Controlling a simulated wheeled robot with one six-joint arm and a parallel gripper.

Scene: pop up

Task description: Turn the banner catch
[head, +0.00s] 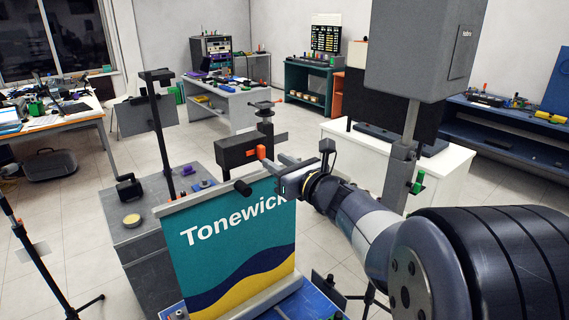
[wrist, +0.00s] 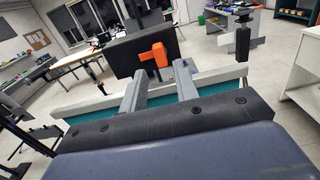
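The banner catch (head: 261,152) is a small orange lever on the face of a black box (head: 237,150) above the banner's top rail. The teal banner (head: 225,240) reads "Tonewick" and hangs upright with a navy and yellow wave. My gripper (head: 273,164) reaches in from the right at the rail's height. In the wrist view its two grey fingers (wrist: 161,68) stand apart with nothing held between them. The orange catch (wrist: 152,60) appears between the fingertips, at or just beyond them. Whether a finger touches it I cannot tell.
The banner's pale top rail (wrist: 90,103) runs across just beneath the fingers. A dark post with an orange-topped clamp (head: 265,112) stands behind the box. A grey cabinet (head: 140,235) with small items is at left.

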